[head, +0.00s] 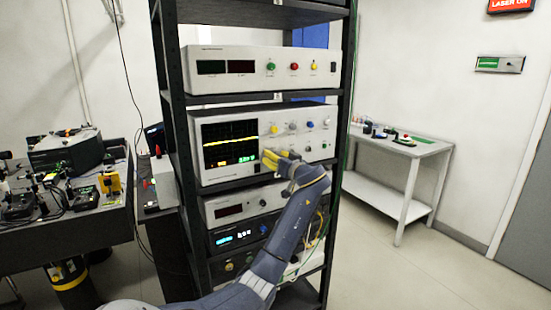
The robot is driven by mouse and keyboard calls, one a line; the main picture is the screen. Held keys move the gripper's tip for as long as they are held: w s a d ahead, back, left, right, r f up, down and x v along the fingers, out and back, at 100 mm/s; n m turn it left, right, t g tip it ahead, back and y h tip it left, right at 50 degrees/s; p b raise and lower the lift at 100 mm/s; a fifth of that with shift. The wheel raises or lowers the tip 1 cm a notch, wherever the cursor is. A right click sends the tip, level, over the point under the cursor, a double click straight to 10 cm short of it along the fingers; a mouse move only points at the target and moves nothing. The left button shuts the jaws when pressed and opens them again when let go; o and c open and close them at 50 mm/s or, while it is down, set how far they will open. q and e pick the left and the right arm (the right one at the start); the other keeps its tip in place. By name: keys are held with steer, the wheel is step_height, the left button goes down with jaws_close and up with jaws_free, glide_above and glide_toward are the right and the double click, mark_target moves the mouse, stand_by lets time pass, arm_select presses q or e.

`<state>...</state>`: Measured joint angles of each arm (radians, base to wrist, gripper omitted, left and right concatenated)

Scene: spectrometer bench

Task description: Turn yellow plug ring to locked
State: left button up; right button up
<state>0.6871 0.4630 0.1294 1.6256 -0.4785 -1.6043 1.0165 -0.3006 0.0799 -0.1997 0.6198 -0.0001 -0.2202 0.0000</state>
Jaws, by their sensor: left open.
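My left gripper (273,158) is in front of the lower right part of the oscilloscope (222,182), on the rack's middle shelf. Its fingers are apart, with yellow on them, and I see nothing held between them. The gripper hides part of the oscilloscope's front. A small round yellow fitting (314,66) shows on the white unit above, right of a red and a green one. I cannot tell whether it is the yellow plug ring, and its locked or unlocked marking is too small to read. My right gripper is not in view.
The dark rack (170,90) has posts on both sides of the gripper. Lower units (230,211) sit beneath it, with loose cables (318,235) at their right. An optics bench (90,225) stands left; a white side table (385,192) stands right, beyond open floor.

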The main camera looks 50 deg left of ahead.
arm_select(q)
steer(key=shift+c, duration=0.2)
jaws_close()
stand_by(0.4)
